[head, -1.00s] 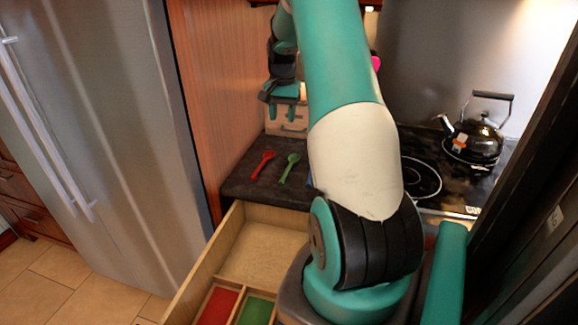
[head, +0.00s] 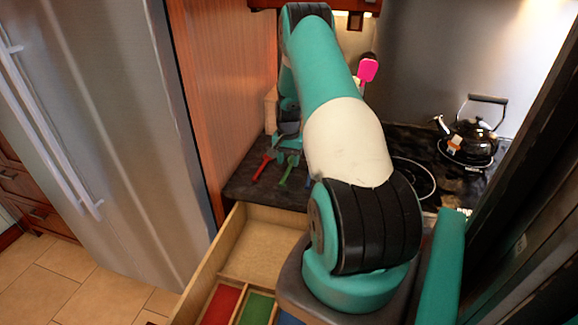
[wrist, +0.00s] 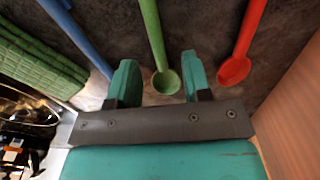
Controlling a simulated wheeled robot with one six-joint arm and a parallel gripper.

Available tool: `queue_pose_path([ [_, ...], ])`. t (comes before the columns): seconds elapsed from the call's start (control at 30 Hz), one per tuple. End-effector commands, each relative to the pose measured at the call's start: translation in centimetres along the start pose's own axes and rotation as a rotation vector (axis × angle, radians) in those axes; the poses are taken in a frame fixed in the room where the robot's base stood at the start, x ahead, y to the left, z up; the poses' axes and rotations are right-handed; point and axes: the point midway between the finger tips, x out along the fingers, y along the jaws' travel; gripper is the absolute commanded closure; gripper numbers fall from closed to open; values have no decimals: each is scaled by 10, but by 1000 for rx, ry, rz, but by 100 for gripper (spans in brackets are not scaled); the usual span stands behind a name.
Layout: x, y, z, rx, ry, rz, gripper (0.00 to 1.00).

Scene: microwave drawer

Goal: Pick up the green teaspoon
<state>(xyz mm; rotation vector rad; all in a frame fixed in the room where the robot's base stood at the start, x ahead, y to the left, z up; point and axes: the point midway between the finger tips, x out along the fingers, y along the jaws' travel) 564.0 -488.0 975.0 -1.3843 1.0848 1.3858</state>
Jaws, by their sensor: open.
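The green teaspoon (wrist: 153,35) lies on the dark counter; in the wrist view its bowl (wrist: 166,82) sits between my gripper's two fingers. My gripper (wrist: 160,80) is open, with a finger on each side of the bowl and no visible grip on it. How far the fingers are above the counter I cannot tell. In the head view my gripper (head: 286,142) hangs over the far ends of the spoons, and the green teaspoon's handle (head: 286,176) shows below it.
A red spoon (wrist: 236,68) lies to the right and a blue one (wrist: 82,38) to the left in the wrist view. An open drawer (head: 255,252) with red and green compartments is below the counter. A kettle (head: 468,142) stands on the stove.

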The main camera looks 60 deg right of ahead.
Motion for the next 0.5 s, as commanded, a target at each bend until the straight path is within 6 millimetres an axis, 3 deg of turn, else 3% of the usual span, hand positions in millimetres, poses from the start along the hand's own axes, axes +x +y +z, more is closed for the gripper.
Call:
queue_pose_path([
  [0.2, 25, 1, 0, 0, 0, 0, 55],
  [0.47, 29, 1, 0, 0, 1, -1, 55],
  [0.5, 29, 1, 0, 0, 1, -1, 60],
])
